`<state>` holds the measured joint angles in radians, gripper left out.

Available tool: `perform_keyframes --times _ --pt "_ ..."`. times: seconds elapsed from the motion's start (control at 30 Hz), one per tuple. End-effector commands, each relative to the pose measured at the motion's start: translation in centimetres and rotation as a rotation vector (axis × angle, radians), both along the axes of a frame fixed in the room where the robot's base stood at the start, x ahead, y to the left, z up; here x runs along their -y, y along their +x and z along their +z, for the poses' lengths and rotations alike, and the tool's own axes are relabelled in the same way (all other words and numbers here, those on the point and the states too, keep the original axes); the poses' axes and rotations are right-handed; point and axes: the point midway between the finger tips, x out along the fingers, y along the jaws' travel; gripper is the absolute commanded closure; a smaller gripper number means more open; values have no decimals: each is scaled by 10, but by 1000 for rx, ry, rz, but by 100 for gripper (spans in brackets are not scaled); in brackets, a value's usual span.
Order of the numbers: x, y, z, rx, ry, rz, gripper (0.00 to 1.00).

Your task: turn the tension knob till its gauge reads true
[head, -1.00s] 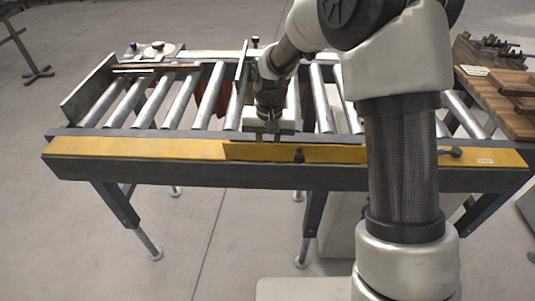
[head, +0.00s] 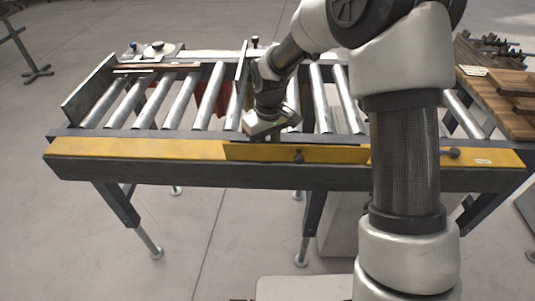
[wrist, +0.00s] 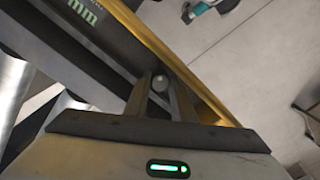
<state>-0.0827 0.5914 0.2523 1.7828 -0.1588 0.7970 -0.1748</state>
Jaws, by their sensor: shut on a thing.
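A small round pale-topped knob (wrist: 160,82) sits between the fingertips of my gripper (wrist: 160,88) in the wrist view. My gripper is shut on it. In the head view my gripper (head: 268,136) points down at the near rail of the roller conveyor, and its hand hides the knob there. Pale green scale-like marks (wrist: 84,13) show on the dark rail at the top left of the wrist view, cut by the frame edge. I cannot make out a gauge reading.
The conveyor's yellow front rail (head: 140,149) runs beneath my gripper. Metal rollers (head: 180,100) lie behind. A wooden bench (head: 500,100) stands at the right.

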Motion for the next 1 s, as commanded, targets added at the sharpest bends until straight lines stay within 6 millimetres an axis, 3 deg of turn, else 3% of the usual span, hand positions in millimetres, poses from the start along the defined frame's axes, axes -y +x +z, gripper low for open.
perform_keyframes --times 0.47,0.5,0.6,1.0 --pt "0 1 1 2 1 14 100" --pt "0 1 1 2 1 14 74" --pt "0 0 1 1 1 14 58" --pt "-2 -2 0 -5 1 16 58"
